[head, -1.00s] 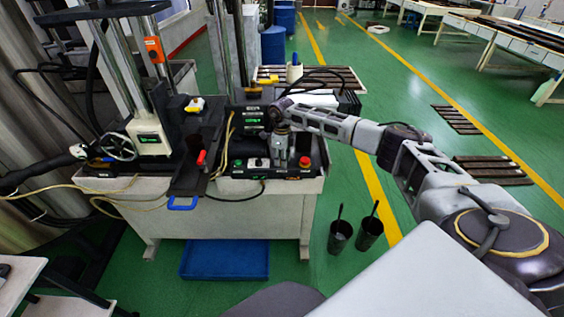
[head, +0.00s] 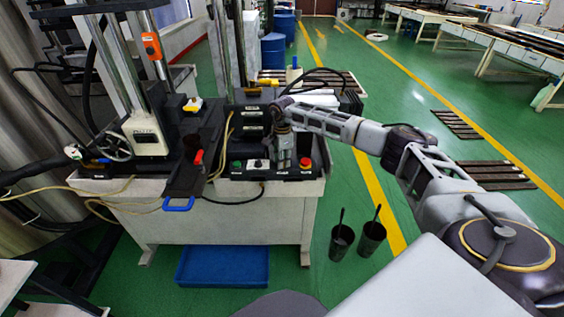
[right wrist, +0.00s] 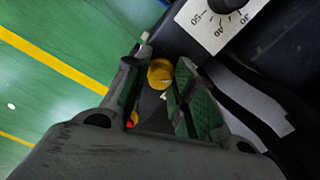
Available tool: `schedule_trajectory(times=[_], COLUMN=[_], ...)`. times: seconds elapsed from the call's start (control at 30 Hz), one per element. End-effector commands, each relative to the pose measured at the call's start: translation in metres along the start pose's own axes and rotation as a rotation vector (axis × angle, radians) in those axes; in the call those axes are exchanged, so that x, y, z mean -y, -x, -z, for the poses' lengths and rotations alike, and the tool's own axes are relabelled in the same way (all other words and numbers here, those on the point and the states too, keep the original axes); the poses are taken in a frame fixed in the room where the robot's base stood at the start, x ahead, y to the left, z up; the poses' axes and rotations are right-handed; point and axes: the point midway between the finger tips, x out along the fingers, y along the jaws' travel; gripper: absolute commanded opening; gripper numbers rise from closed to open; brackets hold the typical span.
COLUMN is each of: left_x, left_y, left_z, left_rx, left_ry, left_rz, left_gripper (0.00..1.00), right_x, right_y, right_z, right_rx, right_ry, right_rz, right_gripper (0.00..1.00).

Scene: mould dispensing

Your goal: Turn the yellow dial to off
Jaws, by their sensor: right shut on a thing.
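The yellow dial (right wrist: 160,73) shows in the right wrist view as a round yellow knob between the fingertips of my right gripper (right wrist: 158,88). The gripper is shut on it, with a finger on each side. In the head view my right gripper (head: 284,158) reaches down onto the front part of the black control box (head: 240,170) and hides the dial. The dial's markings cannot be read. My left gripper is not in view.
A red button (head: 305,162) sits right of my gripper; a white-plated switch (head: 258,165) and green button (head: 236,165) sit left. A black knob with a numbered white scale (right wrist: 217,22) is close in the wrist view. Black cups (head: 371,237) stand on the floor.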

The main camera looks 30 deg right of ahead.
Motion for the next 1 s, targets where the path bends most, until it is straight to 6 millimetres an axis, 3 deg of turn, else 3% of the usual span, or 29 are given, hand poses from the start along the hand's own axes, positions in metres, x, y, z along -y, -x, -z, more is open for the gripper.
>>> schedule_trajectory(times=[0.6, 0.63, 0.7, 0.8, 1.0], left_x=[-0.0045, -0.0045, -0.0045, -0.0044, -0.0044], left_y=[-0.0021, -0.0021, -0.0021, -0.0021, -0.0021], left_z=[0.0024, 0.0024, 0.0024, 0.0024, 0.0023], left_rx=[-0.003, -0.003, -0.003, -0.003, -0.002], left_ry=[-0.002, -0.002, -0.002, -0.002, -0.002], left_rz=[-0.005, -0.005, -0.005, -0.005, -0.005], left_gripper=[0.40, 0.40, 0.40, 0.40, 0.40], right_x=[0.0006, 0.0006, 0.0006, 0.0004, 0.0001], right_y=[0.0011, 0.0011, 0.0010, 0.0008, 0.0004], right_z=[0.0004, 0.0004, 0.0004, 0.0003, 0.0002], right_rx=[0.000, 0.000, 0.000, 0.000, 0.000], right_ry=[0.045, 0.045, 0.045, 0.045, 0.045], right_rz=[0.002, 0.002, 0.002, 0.001, 0.000], right_gripper=[0.02, 0.29, 0.38, 0.49, 0.49])
